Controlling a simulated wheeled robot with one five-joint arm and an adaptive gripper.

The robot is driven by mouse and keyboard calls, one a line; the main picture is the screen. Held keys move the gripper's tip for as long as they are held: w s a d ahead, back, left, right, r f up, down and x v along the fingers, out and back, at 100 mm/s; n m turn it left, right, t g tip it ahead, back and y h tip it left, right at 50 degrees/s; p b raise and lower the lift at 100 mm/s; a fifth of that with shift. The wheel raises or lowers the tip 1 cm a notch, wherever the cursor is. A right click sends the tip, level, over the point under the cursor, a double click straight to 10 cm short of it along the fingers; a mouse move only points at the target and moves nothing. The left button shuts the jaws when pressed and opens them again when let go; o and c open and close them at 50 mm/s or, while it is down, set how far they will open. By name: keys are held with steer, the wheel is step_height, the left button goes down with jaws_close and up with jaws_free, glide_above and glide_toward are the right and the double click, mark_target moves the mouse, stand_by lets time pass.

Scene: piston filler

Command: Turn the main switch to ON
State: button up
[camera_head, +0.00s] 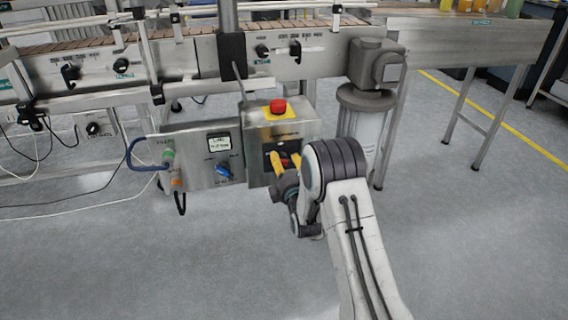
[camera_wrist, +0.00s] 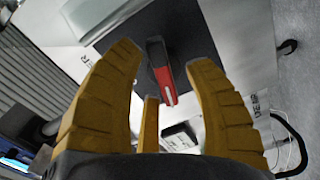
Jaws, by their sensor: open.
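The main switch is a red handle on a dark plate, on the front of the grey control box. In the wrist view the red handle (camera_wrist: 158,62) lies between and beyond my yellow fingertips, tilted in the picture. My gripper (camera_wrist: 165,58) is open, with a large finger on each side of the handle and a shorter yellow part below. I see no clear contact. In the head view my gripper (camera_head: 285,160) is at the front of the control box (camera_head: 311,128) and partly hides the switch. The ON label cannot be read.
A red emergency button (camera_head: 278,106) on a yellow base sits on top of the control box. The conveyor (camera_head: 200,72) runs behind. The floor in front is clear.

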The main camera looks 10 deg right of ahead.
steer(key=shift+c, duration=0.3)
jaws_close()
steer(key=shift+m, duration=0.3)
steer(key=m, duration=0.3)
steer(key=shift+m, duration=0.3)
steer(key=m, duration=0.3)
steer(key=shift+d+f+m, duration=0.1)
steer(key=shift+m, duration=0.2)
steer(key=m, duration=0.3)
steer(key=shift+f+m, duration=0.15)
steer(key=shift+m, duration=1.75)
